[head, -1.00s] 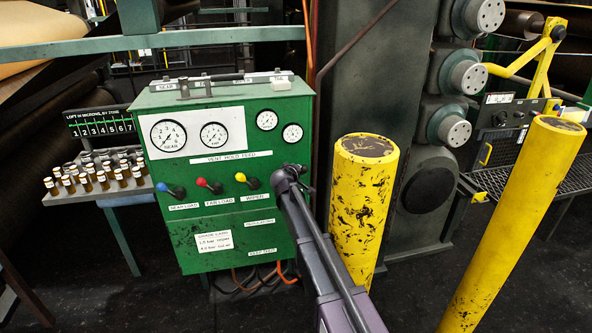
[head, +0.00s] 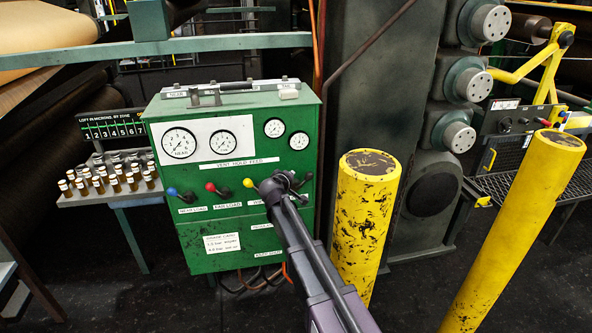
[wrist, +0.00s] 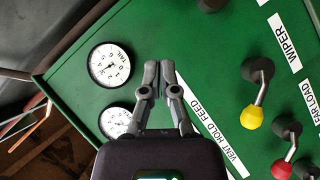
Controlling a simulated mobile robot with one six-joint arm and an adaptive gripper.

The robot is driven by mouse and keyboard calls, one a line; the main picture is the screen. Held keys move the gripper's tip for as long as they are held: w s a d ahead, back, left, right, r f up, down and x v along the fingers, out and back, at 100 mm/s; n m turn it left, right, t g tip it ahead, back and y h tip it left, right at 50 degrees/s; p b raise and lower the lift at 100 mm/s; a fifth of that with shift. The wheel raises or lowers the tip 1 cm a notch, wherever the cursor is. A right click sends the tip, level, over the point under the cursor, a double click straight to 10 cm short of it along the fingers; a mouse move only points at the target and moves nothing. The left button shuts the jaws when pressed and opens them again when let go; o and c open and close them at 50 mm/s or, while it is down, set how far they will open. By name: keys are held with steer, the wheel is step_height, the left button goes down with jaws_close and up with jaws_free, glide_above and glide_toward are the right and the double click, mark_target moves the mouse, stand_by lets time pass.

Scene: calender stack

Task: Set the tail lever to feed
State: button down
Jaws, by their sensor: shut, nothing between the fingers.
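The green panel (head: 200,238) carries a row of levers below a strip lettered VENT HOLD FEED (head: 240,164). Blue (head: 172,191), red (head: 210,187) and yellow (head: 248,183) knobs show. My gripper (head: 290,180) covers the panel just right of the yellow lever, so no tail lever is clear there. In the wrist view my gripper (wrist: 160,78) is shut and empty, over the panel between the gauges and the strip (wrist: 214,137). A dark round hub (wrist: 210,3) is cut off at the top edge; its lever is out of view. The yellow knob (wrist: 252,118) hangs from its hub.
A gauge marked TAIL (wrist: 109,64) lies left of the fingers in the wrist view. Two yellow posts (head: 362,235) (head: 515,235) stand right of the panel. A bottle shelf (head: 110,193) stands to its left. A bar (head: 230,88) lies on the panel's top.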

steer(key=v, duration=0.3)
steer(key=shift+r+p, duration=0.1)
steer(key=shift+p, duration=0.25)
